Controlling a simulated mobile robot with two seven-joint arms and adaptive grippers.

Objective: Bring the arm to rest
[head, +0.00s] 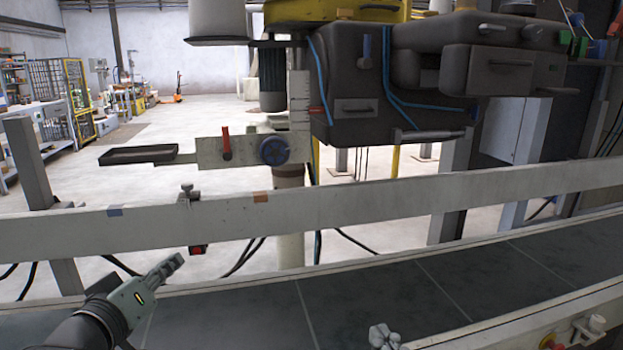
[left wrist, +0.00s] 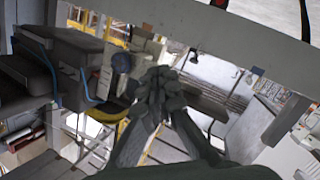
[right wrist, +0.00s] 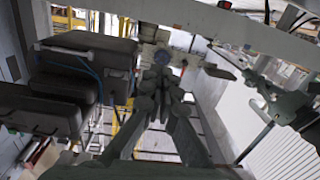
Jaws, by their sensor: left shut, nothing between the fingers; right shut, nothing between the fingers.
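My left gripper (head: 172,268) is shut and empty, above the left part of the dark conveyor belt (head: 400,300), short of the pale side rail. Its closed fingers also show in the left wrist view (left wrist: 160,82). My right gripper (head: 383,335) shows only as closed fingertips at the bottom edge of the head view, over the belt's near side. In the right wrist view its fingers (right wrist: 158,80) meet with nothing between them. My left arm shows at the right of that view. The rest of my right arm is hidden from the head view.
A pale rail (head: 340,208) with a small clamp (head: 187,195) runs along the belt's far side. Behind it stand the dark bagger (head: 345,85), a blue handwheel (head: 275,150), a red-handled lever (head: 226,143) and a black tray (head: 138,155). A red-and-yellow button (head: 550,342) is at the lower right.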

